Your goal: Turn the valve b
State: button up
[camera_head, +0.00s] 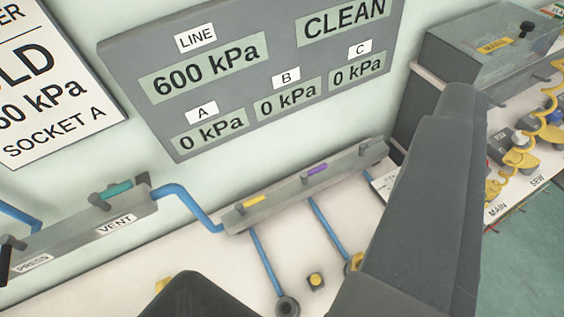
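A grey valve bar (285,200) runs along the wall below the display. It carries a yellow-handled valve (250,203) on the left and a purple-handled valve (315,170) in the middle. A dark fitting (372,147) sits at its right end. No letters are readable on these valves, so I cannot tell which is b. A large grey part of my own arm or gripper crosses the right side of the view, right of the bar, and a dark part of mine shows at the bottom. No fingertips can be made out, and nothing is seen touching the valves.
The display (255,75) reads LINE 600 kPa, A, B and C 0 kPa, and CLEAN. A second bar (85,235) at left has a teal valve (117,190) labelled VENT. Blue pipes (265,262) run below. A grey box (490,50) and a cluttered panel stand at right.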

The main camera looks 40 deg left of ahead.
aim_at(304, 175)
jog(key=u, duration=1.2)
jog(key=k, duration=0.85)
jog(key=z, duration=0.55)
jog(key=i, duration=1.15)
jog(key=u, duration=0.1)
